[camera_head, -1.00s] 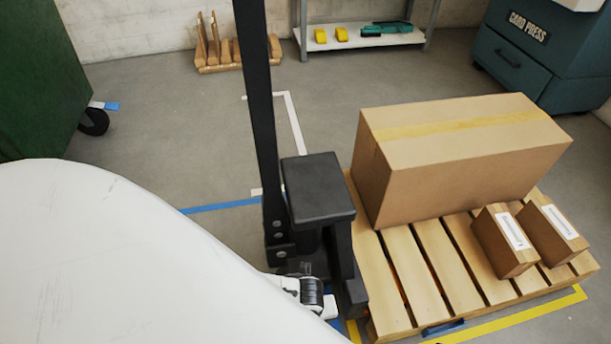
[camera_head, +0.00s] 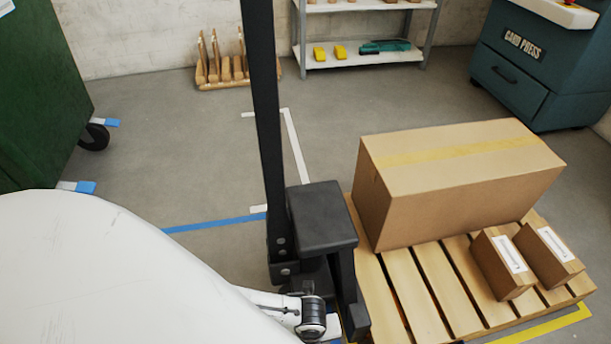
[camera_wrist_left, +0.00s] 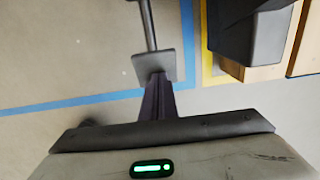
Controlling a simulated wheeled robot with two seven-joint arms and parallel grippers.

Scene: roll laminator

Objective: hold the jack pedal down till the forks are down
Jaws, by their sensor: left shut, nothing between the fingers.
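The black pallet jack, with its tall upright bar (camera_head: 264,120) and pump block (camera_head: 322,217), stands at the left end of the pallet (camera_head: 406,290). In the left wrist view, the jack pedal (camera_wrist_left: 153,65) is a grey square plate on a rod. My left gripper (camera_wrist_left: 157,78) is shut and empty, its tips at the plate's near edge; I cannot tell whether they press on it. In the head view my white arm hides the pedal and the fingers. The forks are hidden under the pallet, so their height cannot be told. My right gripper is out of view.
A large carton (camera_head: 455,190) and two small boxes (camera_head: 503,265) sit on the pallet. A green cabinet (camera_head: 40,90) on casters stands at left. A shelf (camera_head: 365,58) and a teal card press (camera_head: 525,65) stand behind.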

